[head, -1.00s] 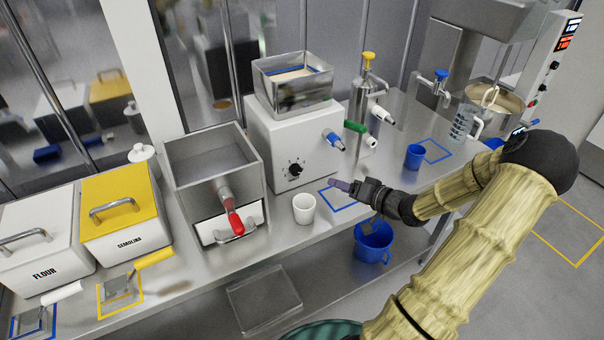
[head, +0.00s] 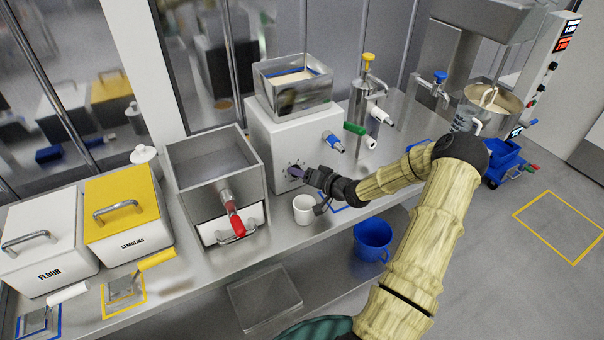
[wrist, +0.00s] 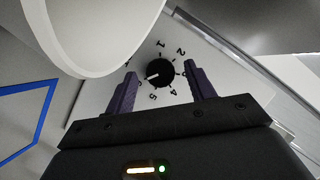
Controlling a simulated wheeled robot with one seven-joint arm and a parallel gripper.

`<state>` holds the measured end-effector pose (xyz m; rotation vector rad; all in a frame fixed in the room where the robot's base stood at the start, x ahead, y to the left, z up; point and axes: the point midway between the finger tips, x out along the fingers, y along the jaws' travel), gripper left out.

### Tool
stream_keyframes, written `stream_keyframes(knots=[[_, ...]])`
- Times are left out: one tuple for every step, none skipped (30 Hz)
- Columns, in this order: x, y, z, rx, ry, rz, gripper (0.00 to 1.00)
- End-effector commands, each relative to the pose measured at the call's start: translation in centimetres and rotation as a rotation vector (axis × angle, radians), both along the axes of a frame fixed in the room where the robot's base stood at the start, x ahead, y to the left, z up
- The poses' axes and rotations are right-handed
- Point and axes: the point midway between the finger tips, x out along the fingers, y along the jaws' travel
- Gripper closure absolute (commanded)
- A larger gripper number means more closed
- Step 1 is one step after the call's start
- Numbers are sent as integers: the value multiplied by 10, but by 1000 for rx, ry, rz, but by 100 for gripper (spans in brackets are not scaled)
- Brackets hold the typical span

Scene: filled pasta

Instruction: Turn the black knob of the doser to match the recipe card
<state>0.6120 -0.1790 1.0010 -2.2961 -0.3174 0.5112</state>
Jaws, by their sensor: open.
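The doser (head: 262,145) is a white box with a steel hopper on top. Its round black knob (wrist: 160,73) shows in the wrist view with a white pointer and digits around it. I cannot make out a recipe card.
A white cup (head: 303,210) stands just below my gripper; it looms at the wrist view's upper left (wrist: 90,30). A blue-handled spout (head: 333,140) juts out above right. A steel bin with a red-handled tap (head: 234,222) stands left. A blue bucket (head: 372,240) is lower down.

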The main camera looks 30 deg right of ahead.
Motion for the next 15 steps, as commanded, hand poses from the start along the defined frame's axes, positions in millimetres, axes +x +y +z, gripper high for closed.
stream_keyframes(knots=[[1, 0, 0, 0, 0, 0, 45], [1, 0, 0, 0, 0, 0, 45], [1, 0, -1, 0, 1, -1, 45], [1, 0, -1, 0, 0, -1, 45], [1, 0, -1, 0, 0, -1, 45], [1, 0, -1, 0, 1, -1, 45], [1, 0, -1, 0, 1, -1, 45], [1, 0, -1, 0, 1, -1, 45], [1, 0, -1, 0, 1, -1, 53], [1, 0, -1, 0, 1, -1, 59], [1, 0, -1, 0, 1, -1, 65], [1, 0, -1, 0, 1, -1, 73], [1, 0, -1, 0, 1, -1, 79], [1, 0, -1, 0, 1, -1, 85], [1, 0, -1, 0, 1, -1, 90]])
